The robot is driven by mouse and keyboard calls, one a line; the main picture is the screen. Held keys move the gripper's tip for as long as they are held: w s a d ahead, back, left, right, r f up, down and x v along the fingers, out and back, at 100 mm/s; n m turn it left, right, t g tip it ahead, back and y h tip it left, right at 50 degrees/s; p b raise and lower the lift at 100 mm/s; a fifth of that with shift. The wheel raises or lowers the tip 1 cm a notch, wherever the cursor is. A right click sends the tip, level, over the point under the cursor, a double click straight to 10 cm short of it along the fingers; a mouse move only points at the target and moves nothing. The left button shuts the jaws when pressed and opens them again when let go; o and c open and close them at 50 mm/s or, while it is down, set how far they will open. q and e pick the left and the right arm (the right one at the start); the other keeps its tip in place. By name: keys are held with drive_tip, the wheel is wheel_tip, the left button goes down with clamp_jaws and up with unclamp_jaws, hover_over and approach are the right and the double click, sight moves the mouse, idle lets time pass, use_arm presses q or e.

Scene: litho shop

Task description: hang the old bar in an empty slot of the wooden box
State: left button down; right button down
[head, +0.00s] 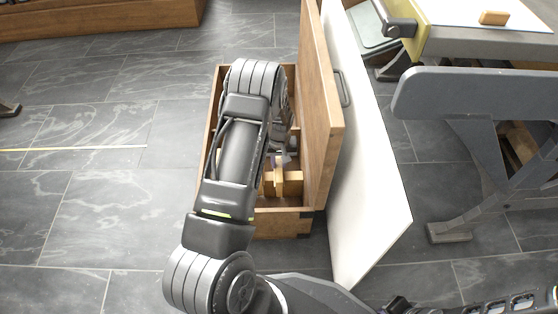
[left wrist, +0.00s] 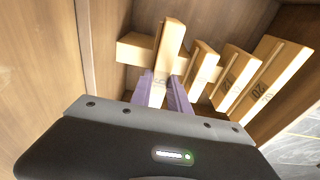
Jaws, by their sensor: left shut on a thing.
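The wooden box (head: 283,224) stands open on the floor in the head view, with its lid (head: 322,110) tipped up on the right side. My left arm reaches down into it and hides much of the inside. My left gripper (head: 283,160) is inside the box. In the left wrist view its two purple fingers (left wrist: 165,93) are shut on a light wooden bar (left wrist: 167,48), taken to be the old bar. The bar is beside a wooden crosspiece (left wrist: 134,48); whether it rests in a slot is unclear. Several other bars (left wrist: 236,72) stand in a row to its right.
A white board (head: 370,190) leans against the lid on its right. A grey metal stand (head: 470,95) is farther right, with a table (head: 470,42) behind it. A wooden cabinet (head: 100,18) is at the back left.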

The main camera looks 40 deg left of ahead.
use_arm(q)
drive_tip(key=shift+f+b, duration=0.95)
drive_tip(key=shift+f, duration=0.5)
drive_tip(key=c, duration=1.2)
unclamp_jaws()
drive_tip(key=shift+o, duration=0.2)
drive_tip(key=r+p, duration=0.1)
drive_tip(key=r, duration=0.1)
drive_tip(key=r+p, duration=0.1)
drive_tip(key=r, duration=0.2)
drive_tip(key=r+p, duration=0.1)
drive_tip(key=r, duration=0.1)
drive_tip(key=shift+s+d+r, duration=0.2)
drive_tip(key=shift+s+d, duration=0.05)
drive_tip(key=shift+s, duration=0.1)
drive_tip(key=shift+r, duration=0.2)
drive_tip(key=shift+s, duration=0.15)
